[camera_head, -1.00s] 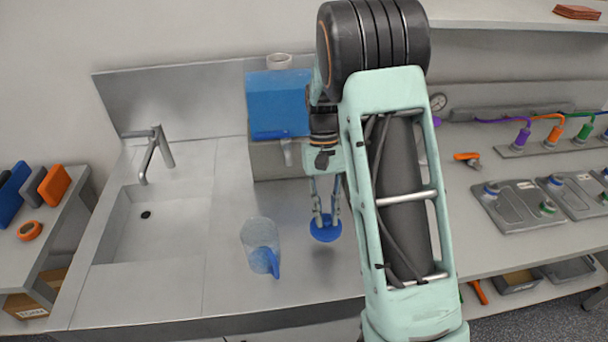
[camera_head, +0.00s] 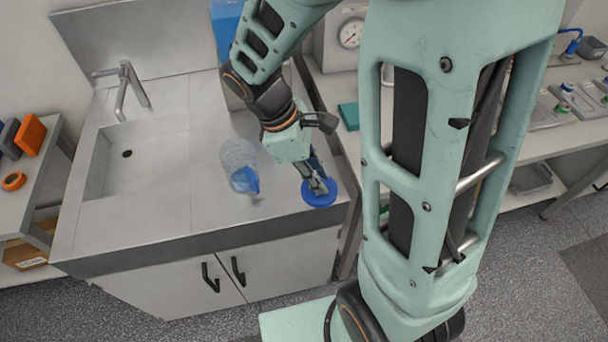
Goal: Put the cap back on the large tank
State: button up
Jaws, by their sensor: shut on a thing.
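A round blue cap (camera_head: 319,197) is held in my gripper (camera_head: 316,183), above or at the front right part of the sink counter. My gripper is shut on the cap and points down; my arm hides part of its fingers. The large blue tank (camera_head: 225,20) stands at the back of the counter, left of my arm. Its upper part is cut off by the picture's top edge and my arm covers its right side, so its opening does not show. The cap is well apart from the tank, nearer the front edge.
A clear jug with a blue handle (camera_head: 238,165) stands on the counter (camera_head: 150,215), left of my gripper. A sink with a faucet (camera_head: 125,90) is at the left. A side shelf holds an orange block (camera_head: 30,134). A bench with a gauge (camera_head: 351,33) is behind my arm.

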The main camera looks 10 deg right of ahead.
jog(key=w+f+b, duration=0.4)
jog(key=w+f, duration=0.1)
jog(key=w, duration=0.4)
jog(key=b, duration=0.3)
send_over(302, 175)
jog(key=f, duration=0.4)
jog(key=shift+s+f, duration=0.15)
jog(key=shift+s, duration=0.2)
jog(key=shift+w+f, duration=0.2)
jog(key=shift+f, duration=0.1)
jog(key=shift+w+f+b, duration=0.15)
jog(key=shift+f+b, duration=1.25)
jog(key=shift+f, duration=0.15)
jog(key=shift+f, duration=0.1)
jog(key=o, duration=0.4)
jog(key=shift+f, duration=0.1)
jog(key=o, duration=0.4)
